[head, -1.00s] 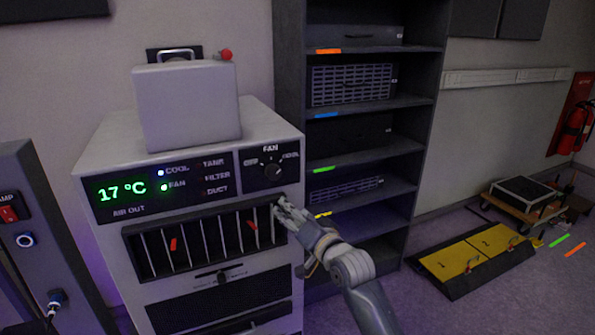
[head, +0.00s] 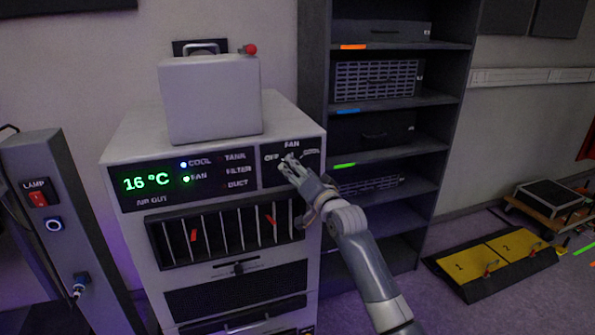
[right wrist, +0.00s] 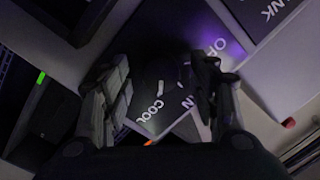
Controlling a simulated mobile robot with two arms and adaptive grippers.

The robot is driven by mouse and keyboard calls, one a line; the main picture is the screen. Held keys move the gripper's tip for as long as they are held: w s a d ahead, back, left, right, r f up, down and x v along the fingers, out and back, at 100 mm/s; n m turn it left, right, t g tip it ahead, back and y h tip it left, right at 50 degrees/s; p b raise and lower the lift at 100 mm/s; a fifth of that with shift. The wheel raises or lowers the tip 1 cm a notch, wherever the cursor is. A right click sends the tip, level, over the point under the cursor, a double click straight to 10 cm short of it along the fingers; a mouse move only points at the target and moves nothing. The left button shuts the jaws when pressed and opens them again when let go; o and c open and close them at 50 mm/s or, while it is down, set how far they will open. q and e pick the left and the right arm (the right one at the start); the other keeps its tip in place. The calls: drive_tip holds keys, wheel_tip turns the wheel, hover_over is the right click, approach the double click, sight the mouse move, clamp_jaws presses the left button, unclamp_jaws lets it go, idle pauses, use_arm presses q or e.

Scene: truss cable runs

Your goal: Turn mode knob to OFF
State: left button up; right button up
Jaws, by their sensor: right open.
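The mode knob is on the dark FAN panel (head: 310,152) at the upper right of the grey cooler unit (head: 215,190). In the head view my right gripper (head: 288,162) covers most of the knob, so its pointer is hidden. The labels OFF and COOL show on either side of it. In the right wrist view the open right gripper (right wrist: 160,78) has one finger on each side of the dark knob area. My left gripper is not in view.
The display (head: 147,182) reads 16 °C, with COOL and FAN lights lit. A grey box (head: 210,100) with a handle stands on the cooler. A dark shelf (head: 400,150) is close on the right. A lamp post (head: 70,220) stands at left; yellow panels (head: 490,257) lie on the floor.

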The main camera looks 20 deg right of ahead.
drive_tip(key=shift+w, duration=0.3)
drive_tip(key=shift+c, duration=0.2)
drive_tip(key=c, duration=1)
